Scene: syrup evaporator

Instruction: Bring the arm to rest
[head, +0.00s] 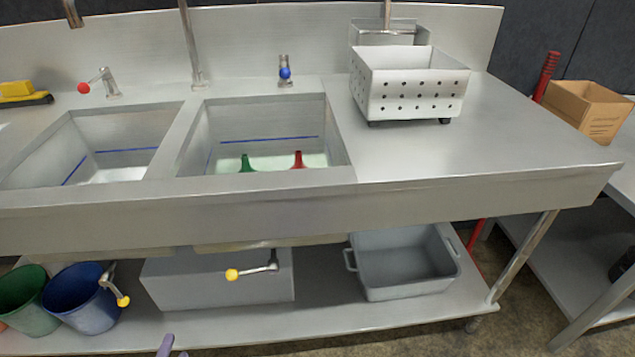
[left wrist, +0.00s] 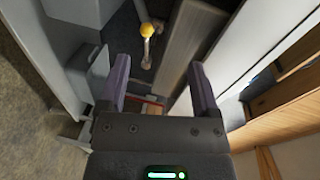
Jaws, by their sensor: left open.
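My left gripper (head: 173,348) shows only as purple fingertips at the bottom edge of the head view, in front of the lower shelf. In the left wrist view (left wrist: 159,78) its two purple fingers stand apart with nothing held between them. A lever with a yellow knob (left wrist: 147,31) lies beyond the fingertips there, apart from them. The rest of the left arm is hidden in the head view. My right gripper is in neither view.
The steel sink bench (head: 420,188) has two basins; the right one holds a green (head: 247,163) and a red object (head: 298,160). Two yellow-knobbed valves (head: 232,274) (head: 123,301) hang below. Buckets (head: 75,308) and a grey tub (head: 405,290) occupy the shelf (head: 330,325). A perforated box (head: 412,92) stands on top.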

